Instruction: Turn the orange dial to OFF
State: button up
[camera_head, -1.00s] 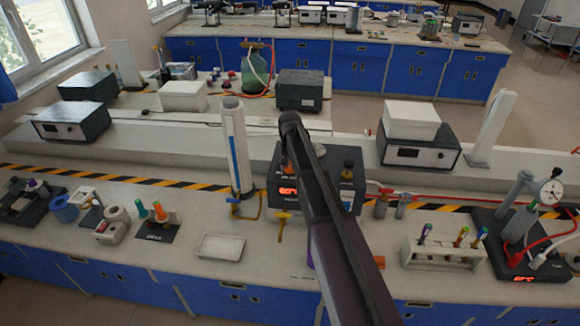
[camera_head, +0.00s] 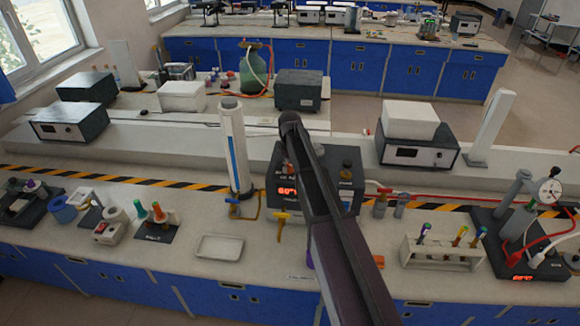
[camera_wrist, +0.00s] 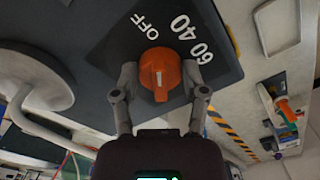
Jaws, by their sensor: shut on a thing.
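The orange dial (camera_wrist: 160,75) shows in the wrist view on a dark panel (camera_wrist: 110,42) with white markings OFF, 40 and 60. A pale mark runs along the dial's ridge; I cannot tell surely which marking it points to. My gripper (camera_wrist: 160,72) has a finger on each side of the dial and is shut on it. In the head view a dark box (camera_head: 268,180) with a red lit display reading about 60 stands on the bench. My arm crosses in front of it, and the dial and gripper are hidden there.
A tall white cylinder (camera_head: 236,150) stands close left of the box. A shallow white tray (camera_head: 220,247) lies in front. A tube rack (camera_head: 440,252) and a gauge device (camera_head: 551,190) with red and white hoses are to the right. Some bare bench lies between them.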

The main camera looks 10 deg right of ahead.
jog(key=shift+s+n, duration=0.1)
jog(key=shift+n, duration=1.2)
jog(key=o, duration=1.2)
jog(key=shift+c, duration=0.2)
